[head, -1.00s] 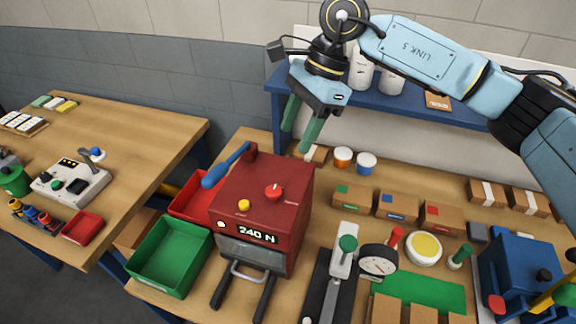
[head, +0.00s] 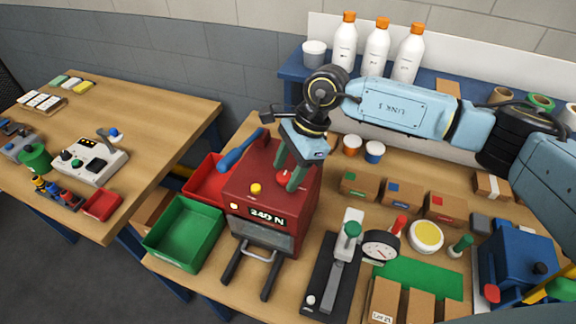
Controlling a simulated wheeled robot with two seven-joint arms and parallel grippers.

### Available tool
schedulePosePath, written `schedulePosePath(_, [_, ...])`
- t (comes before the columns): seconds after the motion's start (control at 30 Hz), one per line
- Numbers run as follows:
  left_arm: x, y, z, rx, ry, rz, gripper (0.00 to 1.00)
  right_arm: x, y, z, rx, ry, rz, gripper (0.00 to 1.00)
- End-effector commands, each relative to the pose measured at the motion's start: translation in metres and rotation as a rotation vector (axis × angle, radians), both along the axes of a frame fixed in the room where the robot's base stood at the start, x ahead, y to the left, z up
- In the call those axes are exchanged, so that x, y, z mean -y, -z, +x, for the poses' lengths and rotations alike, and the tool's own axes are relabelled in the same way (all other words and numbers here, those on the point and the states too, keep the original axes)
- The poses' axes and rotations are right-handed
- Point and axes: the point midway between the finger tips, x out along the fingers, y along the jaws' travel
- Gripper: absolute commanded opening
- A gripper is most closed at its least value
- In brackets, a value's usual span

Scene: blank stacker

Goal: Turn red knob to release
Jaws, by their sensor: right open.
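The red knob (head: 282,177) sits on top of the red machine (head: 238,190), toward its right side. My right gripper (head: 287,178) points down over the machine top, its two green fingers open and around or just beside the knob. The fingers partly hide the knob, and I cannot tell whether they touch it. A yellow button (head: 256,188) is left of the knob. The display (head: 267,217) on the machine's front reads 240 N. My left gripper is not in view.
A blue lever (head: 240,150) rises at the machine's back left. A green bin (head: 184,233) and a red bin (head: 205,178) stand to its left. A black lever press (head: 335,270) with a dial gauge (head: 381,246) stands to the right. Small cartons (head: 402,194) lie behind it.

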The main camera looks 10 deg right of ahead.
Motion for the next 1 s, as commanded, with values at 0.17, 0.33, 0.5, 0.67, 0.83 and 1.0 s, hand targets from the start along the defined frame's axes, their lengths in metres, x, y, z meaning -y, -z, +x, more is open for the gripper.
schedulePosePath(0.17, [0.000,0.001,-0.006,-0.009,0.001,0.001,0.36,0.000,0.000,0.000,0.000,0.000,0.000,0.38])
schedulePosePath(0.33, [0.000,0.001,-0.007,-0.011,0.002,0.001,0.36,0.000,0.000,0.000,0.000,0.000,0.000,0.15])
schedulePosePath(0.5, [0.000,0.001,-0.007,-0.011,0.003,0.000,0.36,0.000,0.000,0.000,0.000,0.002,0.000,0.08])
schedulePosePath(0.67, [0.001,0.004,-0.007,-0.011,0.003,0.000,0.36,0.000,0.000,0.000,0.001,0.028,0.000,0.08])
schedulePosePath(0.83, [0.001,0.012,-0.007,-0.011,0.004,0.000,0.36,0.000,0.001,-0.001,0.002,0.105,0.001,0.08])
schedulePosePath(1.0, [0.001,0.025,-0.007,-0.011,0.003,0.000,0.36,0.000,0.002,-0.002,0.004,0.232,0.002,0.08])
